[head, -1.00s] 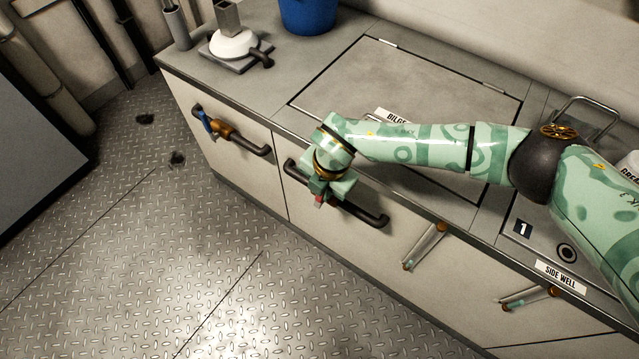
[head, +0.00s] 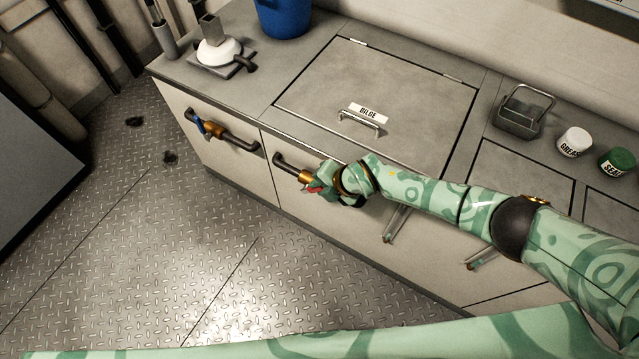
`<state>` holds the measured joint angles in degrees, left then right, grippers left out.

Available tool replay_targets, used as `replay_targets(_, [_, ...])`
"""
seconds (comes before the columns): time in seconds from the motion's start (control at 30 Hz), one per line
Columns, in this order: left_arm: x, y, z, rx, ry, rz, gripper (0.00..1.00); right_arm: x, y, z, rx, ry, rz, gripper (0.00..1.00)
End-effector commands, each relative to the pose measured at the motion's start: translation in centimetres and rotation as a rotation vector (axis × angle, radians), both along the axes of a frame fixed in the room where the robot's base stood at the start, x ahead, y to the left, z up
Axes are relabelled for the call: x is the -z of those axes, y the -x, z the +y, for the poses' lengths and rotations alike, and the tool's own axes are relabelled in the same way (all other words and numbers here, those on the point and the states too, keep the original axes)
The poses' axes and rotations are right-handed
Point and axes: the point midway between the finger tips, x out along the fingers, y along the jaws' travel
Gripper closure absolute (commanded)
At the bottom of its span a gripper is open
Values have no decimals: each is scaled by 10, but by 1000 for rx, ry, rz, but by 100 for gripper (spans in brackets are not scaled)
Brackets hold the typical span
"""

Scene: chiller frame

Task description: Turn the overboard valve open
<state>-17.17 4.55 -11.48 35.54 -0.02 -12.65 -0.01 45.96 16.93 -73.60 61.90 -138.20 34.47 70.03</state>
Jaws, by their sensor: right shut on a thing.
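My right gripper (head: 326,187) is shut on the red handle (head: 315,187) of a valve on the cabinet front. I take this to be the overboard valve, though no label on it shows. Its brass body (head: 305,176) sits in a dark pipe (head: 283,161) that runs along the panel. My fingers and wrist hide most of the handle and the right part of the pipe, so the handle's angle is hard to tell. My right arm comes in from the right, low over the counter's front edge. My left gripper is out of view.
To the left is another brass valve (head: 213,129) with a blue handle. A closed BILGE hatch (head: 400,85) lies in the counter. A blue bucket (head: 283,15), a wire-handled metal box (head: 520,110) and two jars (head: 575,142) stand on it. The floor (head: 180,250) in front is clear.

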Motion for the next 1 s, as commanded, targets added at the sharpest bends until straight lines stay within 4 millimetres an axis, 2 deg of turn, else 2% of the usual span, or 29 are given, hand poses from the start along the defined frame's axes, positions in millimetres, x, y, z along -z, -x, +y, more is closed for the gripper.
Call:
replay_targets(0.3, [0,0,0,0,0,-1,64,2,2,-1,0,2,5,100])
replay_targets(0.33, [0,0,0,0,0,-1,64,2,2,-1,0,2,5,76])
replay_targets(0.4, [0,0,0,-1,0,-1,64,2,1,0,0,2,5,60])
replay_targets(0.67, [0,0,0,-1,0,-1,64,0,1,0,0,1,2,60])
replay_targets(0.77, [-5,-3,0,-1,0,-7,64,-7,2,-3,0,1,1,60])
replay_targets(0.87, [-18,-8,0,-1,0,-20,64,-23,7,-11,2,1,-2,60])
replay_targets(1.0, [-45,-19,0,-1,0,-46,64,-56,18,-27,1,1,-5,60])
